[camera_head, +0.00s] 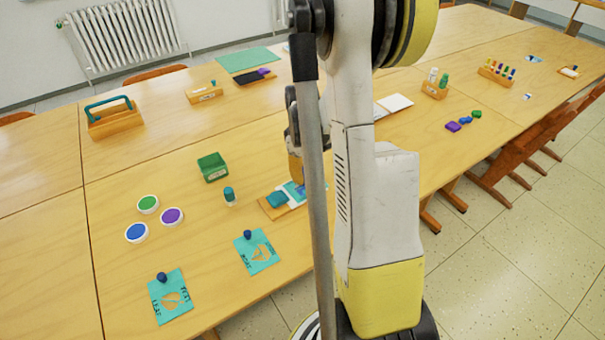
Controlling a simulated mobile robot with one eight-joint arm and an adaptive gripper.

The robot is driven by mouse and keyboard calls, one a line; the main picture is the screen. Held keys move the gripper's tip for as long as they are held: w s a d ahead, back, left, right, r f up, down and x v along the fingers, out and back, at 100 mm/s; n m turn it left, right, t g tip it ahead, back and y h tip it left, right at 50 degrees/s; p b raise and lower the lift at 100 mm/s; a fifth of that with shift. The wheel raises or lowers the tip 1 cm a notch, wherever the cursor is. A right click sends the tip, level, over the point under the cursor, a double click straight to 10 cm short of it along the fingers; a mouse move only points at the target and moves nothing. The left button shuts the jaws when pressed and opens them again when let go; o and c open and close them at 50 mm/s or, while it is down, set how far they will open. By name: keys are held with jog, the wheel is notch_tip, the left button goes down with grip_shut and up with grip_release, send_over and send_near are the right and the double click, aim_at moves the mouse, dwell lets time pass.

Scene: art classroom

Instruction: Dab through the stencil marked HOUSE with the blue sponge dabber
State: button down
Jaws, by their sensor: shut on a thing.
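My gripper (293,135) is partly hidden behind my own arm. It is shut on a tan-brown piece (295,168), which hangs above a wooden board (272,207). I cannot tell whether this piece is the blue sponge dabber. A teal and blue-white sheet (292,191) on the board is partly covered by my arm, and no HOUSE label is readable. Two teal stencil cards lie nearer the front edge, one at the right (260,262) and one at the left (171,310), each with a dark blue knob. A round blue pad (136,232) lies at the left.
Green (148,204) and purple (172,216) pads lie near the blue one. A green box (212,166) and a teal-topped jar (229,196) stand left of the board. A wooden caddy (116,122) is further back. The table between caddy and pads is clear.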

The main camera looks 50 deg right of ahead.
jog(key=shift+f, duration=0.5)
dwell(1.3)
jog(key=shift+r+p, duration=2.25)
jog(key=shift+r, duration=1.35)
jog(key=shift+f, duration=0.15)
jog(key=shift+w+a+f+b, duration=0.1)
jog(key=shift+a+f+b, duration=0.3)
jog(key=shift+f+b, duration=0.5)
jog(key=shift+w+a+f+b, duration=0.1)
jog(key=shift+a+f+b, duration=0.3)
jog(key=shift+f+b, duration=0.5)
jog(key=shift+a+f+b, duration=0.4)
jog(key=shift+f+b, duration=0.3)
jog(key=shift+f, duration=0.4)
jog(key=shift+f, duration=0.55)
